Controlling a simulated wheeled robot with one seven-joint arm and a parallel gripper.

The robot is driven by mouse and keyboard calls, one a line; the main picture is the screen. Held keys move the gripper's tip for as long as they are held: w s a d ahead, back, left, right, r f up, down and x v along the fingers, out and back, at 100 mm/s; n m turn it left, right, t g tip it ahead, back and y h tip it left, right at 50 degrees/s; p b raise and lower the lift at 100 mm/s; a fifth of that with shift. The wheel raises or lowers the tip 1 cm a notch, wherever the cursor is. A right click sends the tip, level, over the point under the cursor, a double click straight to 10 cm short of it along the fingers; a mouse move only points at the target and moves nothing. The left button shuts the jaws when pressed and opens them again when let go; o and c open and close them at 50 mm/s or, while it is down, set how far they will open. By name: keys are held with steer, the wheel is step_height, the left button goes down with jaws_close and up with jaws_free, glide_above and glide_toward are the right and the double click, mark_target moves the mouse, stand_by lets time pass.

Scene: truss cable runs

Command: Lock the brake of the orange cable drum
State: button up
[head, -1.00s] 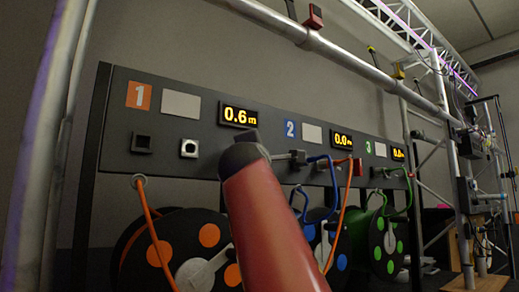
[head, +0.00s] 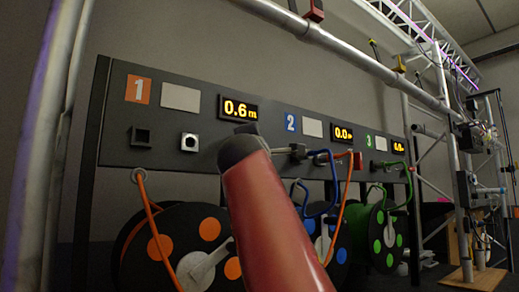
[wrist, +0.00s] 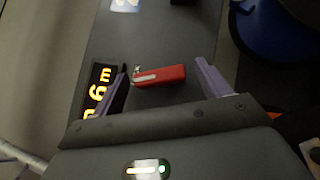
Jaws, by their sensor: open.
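The orange drum (head: 182,244) is a black reel with orange spots, low at the left in the head view, under the number 1 panel. An orange cable (head: 153,220) runs from a ring down in front of it. In the wrist view, a red block-shaped handle (wrist: 168,75) with a pale stripe and a small metal end lies on the dark panel below the 0.6 m display (wrist: 98,92). My gripper (wrist: 162,66) is open, one finger on each side of the red handle. I cannot tell whether they touch it. My red arm hides this spot in the head view.
The panel (head: 170,156) carries more sections to the right, with a blue drum (head: 341,257) and a green drum (head: 377,246) below. Blue and orange cable loops hang near my gripper. A pipe (head: 340,50) crosses above, and a post (head: 45,150) stands at the left.

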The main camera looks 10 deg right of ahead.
steer(key=b+v, duration=0.4)
steer(key=v, duration=0.3)
steer(key=shift+s+b, duration=0.35)
steer(key=shift+b, duration=0.05)
steer(key=shift+a+f, duration=0.1)
steer(key=shift+a, duration=0.05)
steer(key=shift+c, duration=0.5)
